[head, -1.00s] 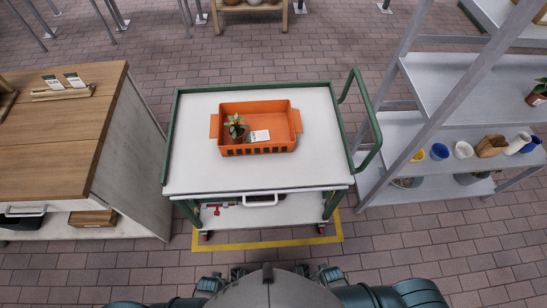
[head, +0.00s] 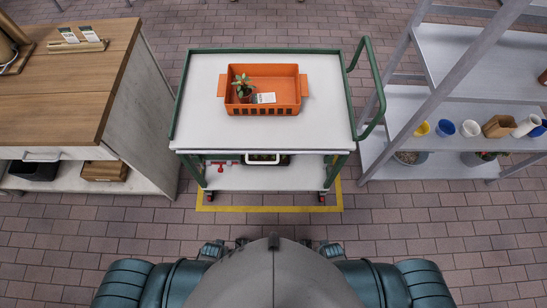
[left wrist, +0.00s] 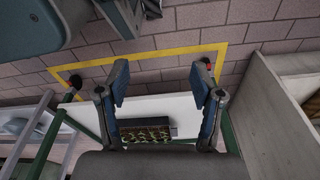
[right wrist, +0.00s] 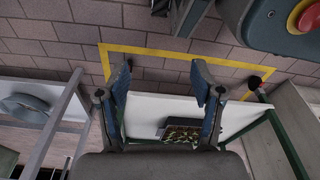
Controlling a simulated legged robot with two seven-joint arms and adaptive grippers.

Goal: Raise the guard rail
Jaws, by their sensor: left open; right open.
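A white-topped cart (head: 215,130) with a green frame stands in front of me. Its green rail (head: 260,51) runs along the back and left edges. A thin dark bar (head: 230,152) runs just below the front edge; I cannot tell whether it is a lowered guard rail. My left gripper (head: 212,249) and right gripper (head: 331,252) are low in the head view, short of the cart and touching nothing. Both are open and empty in the left wrist view (left wrist: 160,80) and right wrist view (right wrist: 160,80).
An orange basket (head: 290,97) with a potted plant (head: 243,86) and a card is on the cart top. A wooden counter (head: 65,90) is left, a grey shelf rack (head: 400,105) right. Brick floor before the cart is clear.

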